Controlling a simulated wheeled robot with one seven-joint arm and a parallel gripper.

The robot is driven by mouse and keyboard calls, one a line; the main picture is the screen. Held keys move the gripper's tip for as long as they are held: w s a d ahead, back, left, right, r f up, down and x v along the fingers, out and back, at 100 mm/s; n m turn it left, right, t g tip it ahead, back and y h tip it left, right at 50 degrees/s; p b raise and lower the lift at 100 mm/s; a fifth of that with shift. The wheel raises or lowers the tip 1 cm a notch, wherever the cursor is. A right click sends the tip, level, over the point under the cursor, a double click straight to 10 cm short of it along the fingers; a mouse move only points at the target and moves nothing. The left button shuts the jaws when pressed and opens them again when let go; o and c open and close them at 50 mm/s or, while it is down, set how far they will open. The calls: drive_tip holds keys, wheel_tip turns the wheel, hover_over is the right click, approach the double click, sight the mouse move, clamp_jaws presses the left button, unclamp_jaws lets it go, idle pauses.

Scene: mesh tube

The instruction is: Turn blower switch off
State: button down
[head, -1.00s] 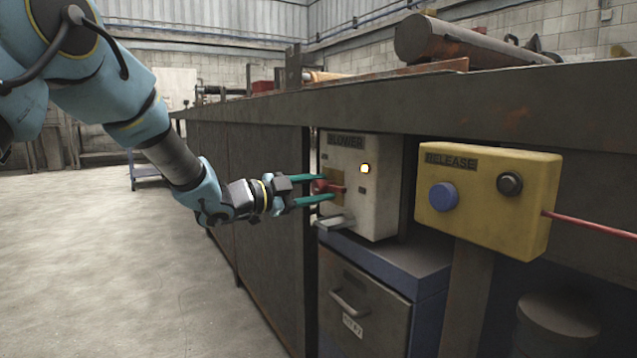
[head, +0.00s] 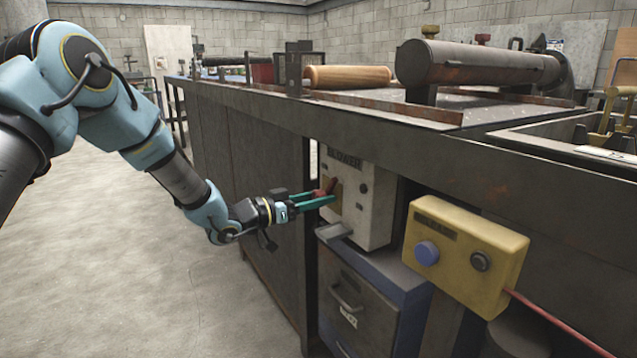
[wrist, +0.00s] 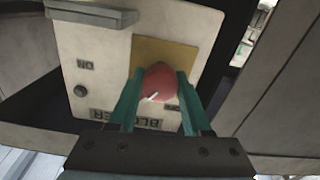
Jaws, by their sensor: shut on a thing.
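The blower box (head: 372,212) is a pale box marked BLOWER, under the bench edge. Its red switch handle (head: 329,187) stands out from a brownish-yellow plate and is tilted upward. The box's lamp (head: 363,188) looks dark. My gripper (head: 318,199) reaches in from the left with its green fingers around the red handle. In the wrist view the box appears upside down, and the red handle (wrist: 160,83) sits between the two green fingers, which are shut on it. The fingers hide part of the plate and handle. An ON label (wrist: 84,65) shows there.
A yellow release box (head: 465,252) with a blue button and a dark button stands to the right, with a red cable. The bench (head: 240,150) runs above. Floor at left is clear.

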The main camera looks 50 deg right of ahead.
drive_tip(key=n+p, duration=0.3)
drive_tip(key=n, duration=0.1)
drive_tip(key=shift+r+p, duration=0.1)
drive_tip(key=shift+p, duration=0.3)
drive_tip(key=shift+f+n+p, duration=0.2)
drive_tip(key=shift+n+p, duration=0.55)
drive_tip(key=shift+n, duration=0.45)
drive_tip(key=shift+c, duration=1.7)
unclamp_jaws()
drive_tip(key=v, duration=1.1)
drive_tip(key=shift+d, duration=0.1)
